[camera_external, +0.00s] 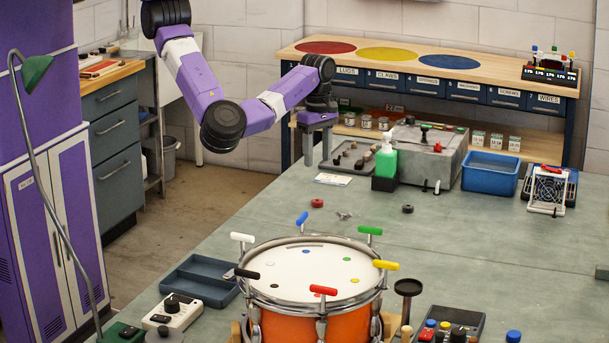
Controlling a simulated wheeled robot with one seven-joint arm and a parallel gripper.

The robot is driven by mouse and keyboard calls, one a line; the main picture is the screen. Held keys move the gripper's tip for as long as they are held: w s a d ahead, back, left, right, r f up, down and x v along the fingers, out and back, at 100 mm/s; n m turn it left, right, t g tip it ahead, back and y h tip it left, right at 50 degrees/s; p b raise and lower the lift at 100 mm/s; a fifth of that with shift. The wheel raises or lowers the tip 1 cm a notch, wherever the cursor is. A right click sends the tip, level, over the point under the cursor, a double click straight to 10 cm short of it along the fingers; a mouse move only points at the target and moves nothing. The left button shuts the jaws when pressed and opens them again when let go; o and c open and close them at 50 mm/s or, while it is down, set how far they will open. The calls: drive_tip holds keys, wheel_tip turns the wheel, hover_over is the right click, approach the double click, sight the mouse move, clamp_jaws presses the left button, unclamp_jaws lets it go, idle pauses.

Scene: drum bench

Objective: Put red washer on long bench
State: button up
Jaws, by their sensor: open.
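A small red washer (317,203) lies flat on the grey-green drum bench (480,250), behind the drum. A long bench (500,70) with a wooden top stands along the back wall; red, yellow and blue discs mark its top, and labelled drawers run below. I take this to be the long bench. My gripper (317,161) is open, pointing down above the far left part of the drum bench. It appears empty and apart from the washer, which lies below it in the picture.
An orange drum (310,280) with coloured T-handles stands in front. A black ring (407,208) and a wing nut (344,215) lie near the washer. A green bottle (386,162), grey box (430,150) and blue bin (490,172) stand behind. A rack (550,72) occupies the long bench's right end.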

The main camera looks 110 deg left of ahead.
drive_tip(key=s+a+r+m+t+y, duration=0.1)
drive_tip(key=a+r+m+y, duration=0.2)
drive_tip(key=a, duration=0.6)
drive_tip(key=s+a+r+m+y, duration=0.1)
drive_tip(key=a+r+y, duration=0.1)
drive_tip(key=a+y, duration=0.5)
drive_tip(key=w+a+r+m+t+y, duration=0.25)
drive_tip(key=a+r+m+t, duration=0.35)
drive_tip(key=m, duration=0.3)
drive_tip(key=s+d+f+m+t+h, duration=0.2)
drive_tip(key=d+m+h, duration=0.1)
drive_tip(key=d+m, duration=0.35)
drive_tip(key=s+d+f+m+t+h, duration=0.25)
drive_tip(key=d+m, duration=0.25)
drive_tip(key=d, duration=0.3)
drive_tip(key=s+d+f+m+t+h, duration=0.2)
drive_tip(key=d+f+m+t+h, duration=0.1)
drive_tip(key=d+m, duration=0.3)
drive_tip(key=s+d+r+h, duration=0.2)
drive_tip(key=s+d+h, duration=0.2)
drive_tip(key=s+d, duration=1.2)
drive_tip(key=shift+d, duration=0.55)
drive_tip(key=shift+s+r, duration=0.1)
wheel_tip(320, 180, down, 4)
drive_tip(key=b, duration=0.3)
drive_tip(key=shift+r, duration=0.2)
